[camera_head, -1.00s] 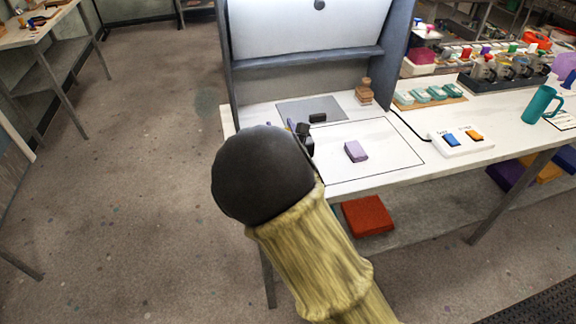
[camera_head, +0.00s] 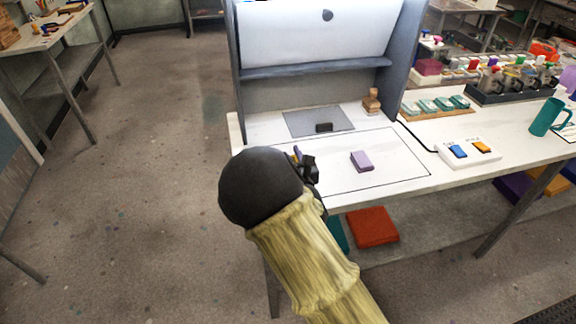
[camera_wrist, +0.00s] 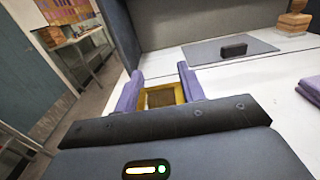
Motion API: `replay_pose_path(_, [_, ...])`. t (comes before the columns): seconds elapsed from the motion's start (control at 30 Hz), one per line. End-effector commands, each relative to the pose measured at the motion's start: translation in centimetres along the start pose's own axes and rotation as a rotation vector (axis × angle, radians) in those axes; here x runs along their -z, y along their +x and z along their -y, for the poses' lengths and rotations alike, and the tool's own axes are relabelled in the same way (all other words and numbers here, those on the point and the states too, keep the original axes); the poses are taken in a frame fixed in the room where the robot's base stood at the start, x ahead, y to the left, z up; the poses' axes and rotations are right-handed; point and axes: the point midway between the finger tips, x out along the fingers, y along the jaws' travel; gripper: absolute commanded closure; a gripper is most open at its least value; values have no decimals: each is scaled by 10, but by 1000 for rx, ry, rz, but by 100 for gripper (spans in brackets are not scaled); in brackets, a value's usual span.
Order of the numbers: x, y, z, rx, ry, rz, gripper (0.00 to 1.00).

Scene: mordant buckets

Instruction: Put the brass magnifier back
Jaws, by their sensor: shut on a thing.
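The brass magnifier (camera_wrist: 178,93) shows in the wrist view as a small square brass-yellow frame between the two purple fingers. My gripper (camera_wrist: 160,88) is shut on it at the left front of the white table (camera_wrist: 225,79). In the head view my gripper (camera_head: 304,163) is at the table's left front edge, mostly hidden behind my dark round wrist cover. The magnifier cannot be made out there. I cannot tell whether it touches the table.
A grey mat (camera_head: 300,123) with a black block (camera_head: 324,127) lies at the back, below a grey hood. A lilac block (camera_head: 362,161) lies inside a black outline. Stacked wooden pieces (camera_head: 371,102) stand at back right. A switch box (camera_head: 468,152) is further right.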

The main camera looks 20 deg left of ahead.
Motion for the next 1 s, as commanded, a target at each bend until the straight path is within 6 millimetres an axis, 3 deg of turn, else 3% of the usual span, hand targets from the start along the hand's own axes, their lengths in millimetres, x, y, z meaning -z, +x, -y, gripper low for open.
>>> replay_pose_path(0.17, [4,0,0,0,0,-1,87])
replay_pose_path(0.4, [35,0,0,0,0,-2,87])
replay_pose_path(0.8, [41,0,0,0,0,0,87])
replay_pose_path(0.83, [40,0,0,0,0,0,56])
replay_pose_path(0.93, [40,0,0,0,0,0,39])
replay_pose_path(1.0, [40,0,0,0,0,0,39])
